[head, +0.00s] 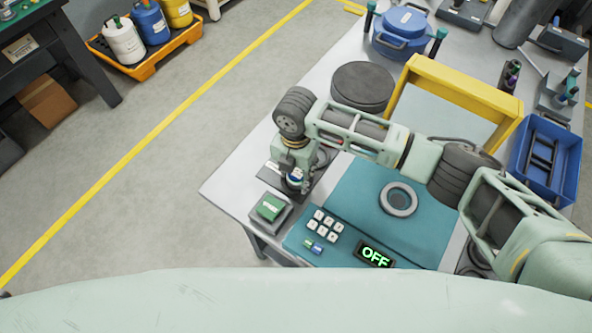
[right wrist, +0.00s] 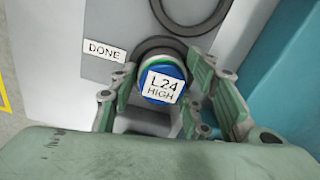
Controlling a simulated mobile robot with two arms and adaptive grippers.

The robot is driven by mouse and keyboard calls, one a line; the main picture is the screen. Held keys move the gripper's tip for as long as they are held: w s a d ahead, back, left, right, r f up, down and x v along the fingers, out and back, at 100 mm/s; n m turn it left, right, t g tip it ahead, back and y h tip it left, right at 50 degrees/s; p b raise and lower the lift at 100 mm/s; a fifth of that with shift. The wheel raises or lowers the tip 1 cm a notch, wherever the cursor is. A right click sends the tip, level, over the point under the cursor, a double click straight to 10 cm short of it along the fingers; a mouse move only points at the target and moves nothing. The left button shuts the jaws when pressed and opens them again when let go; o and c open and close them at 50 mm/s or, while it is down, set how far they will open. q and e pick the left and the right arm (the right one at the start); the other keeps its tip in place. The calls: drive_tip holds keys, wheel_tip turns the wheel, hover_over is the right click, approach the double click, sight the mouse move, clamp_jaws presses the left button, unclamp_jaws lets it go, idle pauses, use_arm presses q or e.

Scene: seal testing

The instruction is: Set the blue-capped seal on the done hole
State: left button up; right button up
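The blue-capped seal (right wrist: 162,84) has a white label reading "L24 HIGH" and a green band below the cap. It also shows under my right gripper in the head view (head: 295,177). My right gripper (right wrist: 163,75) points down at the table, with its fingers close on both sides of the seal, and looks shut on it. The done hole is largely hidden below the seal; a dark ring (right wrist: 146,47) shows around the cap, beside the white "DONE" label (right wrist: 104,51). I cannot tell whether the seal touches the hole. My left gripper is not in view.
Another dark ring (right wrist: 190,12) lies just beyond the seal. A green button box (head: 270,207), white keys and an "OFF" display (head: 375,255) are nearby. A grey ring (head: 398,199) lies on the teal mat. A yellow frame (head: 468,85) and blue bin (head: 545,165) stand right.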

sight(296, 172)
drive_tip(key=shift+o, duration=1.2)
drive_tip(key=shift+r, duration=0.1)
drive_tip(key=shift+r, duration=0.25)
wheel_tip(296, 172, up, 12)
drive_tip(key=b, duration=0.2)
drive_tip(key=shift+f, duration=0.15)
